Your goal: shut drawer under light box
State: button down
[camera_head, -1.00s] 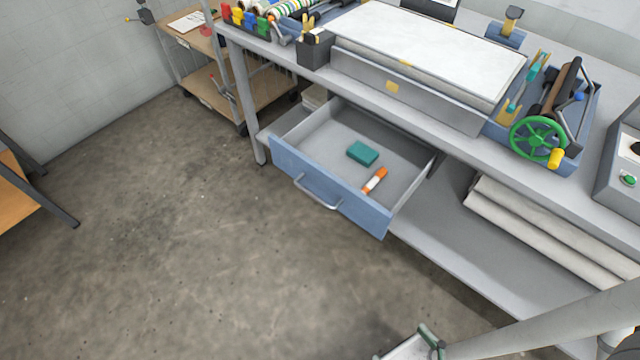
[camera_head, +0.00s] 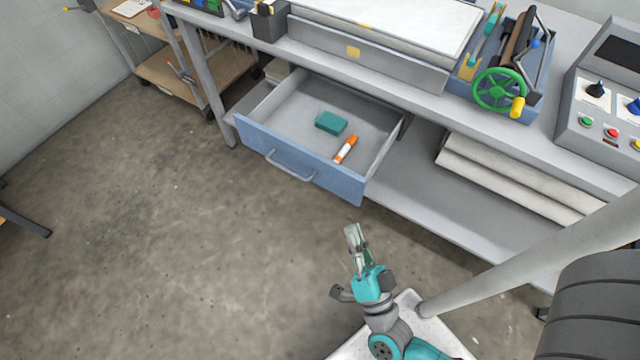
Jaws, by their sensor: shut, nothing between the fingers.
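The drawer (camera_head: 300,157) hangs open under the bench, pulled out toward me. It has a blue front with a grey bar handle (camera_head: 290,167). A teal block (camera_head: 331,123) and an orange marker with a white band (camera_head: 345,149) lie inside it. The light box (camera_head: 380,52), a grey box with a white top, stands on the bench above the drawer. My gripper (camera_head: 352,232) is shut and empty. In the picture it shows below the right end of the drawer front, apart from it.
A green handwheel (camera_head: 499,91) and a control box (camera_head: 605,100) stand on the bench to the right. Rolled white material (camera_head: 510,175) lies on the lower shelf. A wooden trolley (camera_head: 170,80) stands at the back left. The concrete floor (camera_head: 170,230) before the drawer is clear.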

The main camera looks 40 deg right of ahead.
jog(key=w+d+f+m+g+h, duration=0.1)
jog(key=w+f+m+g+h, duration=0.2)
jog(key=w+m+h, duration=0.5)
jog(key=m+g+h, duration=0.2)
jog(key=m+g, duration=1)
jog(key=g, duration=0.1)
send_near(326, 178)
jog(key=x, duration=0.7)
jog(key=shift+w+f, duration=0.1)
jog(key=shift+d, duration=0.15)
jog(key=x, duration=2.5)
jog(key=shift+w+d, duration=0.15)
jog(key=shift+d, duration=0.2)
jog(key=shift+w+d+r, duration=0.15)
jog(key=shift+d+r, duration=0.1)
jog(key=shift+d, duration=0.05)
jog(key=shift+r, duration=0.1)
